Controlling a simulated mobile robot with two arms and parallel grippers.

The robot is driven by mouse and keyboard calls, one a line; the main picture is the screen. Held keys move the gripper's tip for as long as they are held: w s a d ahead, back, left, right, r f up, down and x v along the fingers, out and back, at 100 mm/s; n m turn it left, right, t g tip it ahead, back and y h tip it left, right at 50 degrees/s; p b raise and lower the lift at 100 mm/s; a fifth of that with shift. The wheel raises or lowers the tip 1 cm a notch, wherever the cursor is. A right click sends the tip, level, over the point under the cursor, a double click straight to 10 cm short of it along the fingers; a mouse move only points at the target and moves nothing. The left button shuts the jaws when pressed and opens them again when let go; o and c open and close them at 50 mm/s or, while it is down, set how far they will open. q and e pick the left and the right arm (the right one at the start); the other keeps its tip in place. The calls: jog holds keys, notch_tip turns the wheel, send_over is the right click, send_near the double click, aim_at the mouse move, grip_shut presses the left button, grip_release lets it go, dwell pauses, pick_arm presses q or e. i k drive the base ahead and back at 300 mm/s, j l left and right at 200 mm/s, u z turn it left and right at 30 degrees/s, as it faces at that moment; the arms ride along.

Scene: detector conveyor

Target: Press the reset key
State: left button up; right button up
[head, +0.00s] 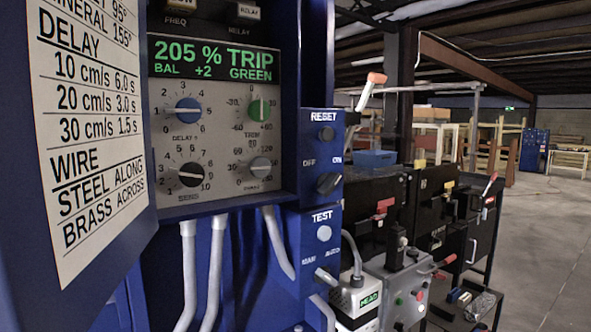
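The reset key (326,133) is a dark round button under the label RESET, on the upper blue side box (313,165) right of the main panel. Nothing covers it. Below it is a dark OFF/ON selector knob (328,183). The green display (222,60) reads "205 % TRIP", "BAL +2" and "GREEN". Neither of my grippers shows in the head view.
A TEST box with a pale button (323,233) sits below. The panel has a blue delay dial (184,110), a green trim dial (259,110) and other knobs. A printed chart (93,120) stands left. Black cabinets with levers stand right; open floor (545,235) lies beyond.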

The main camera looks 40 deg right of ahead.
aim_at(326, 134)
jog(key=l+z, duration=0.1)
jog(key=z, duration=0.3)
jog(key=l+z, duration=0.1)
jog(key=z, duration=0.3)
jog(key=l+z, duration=0.1)
jog(key=z, duration=0.3)
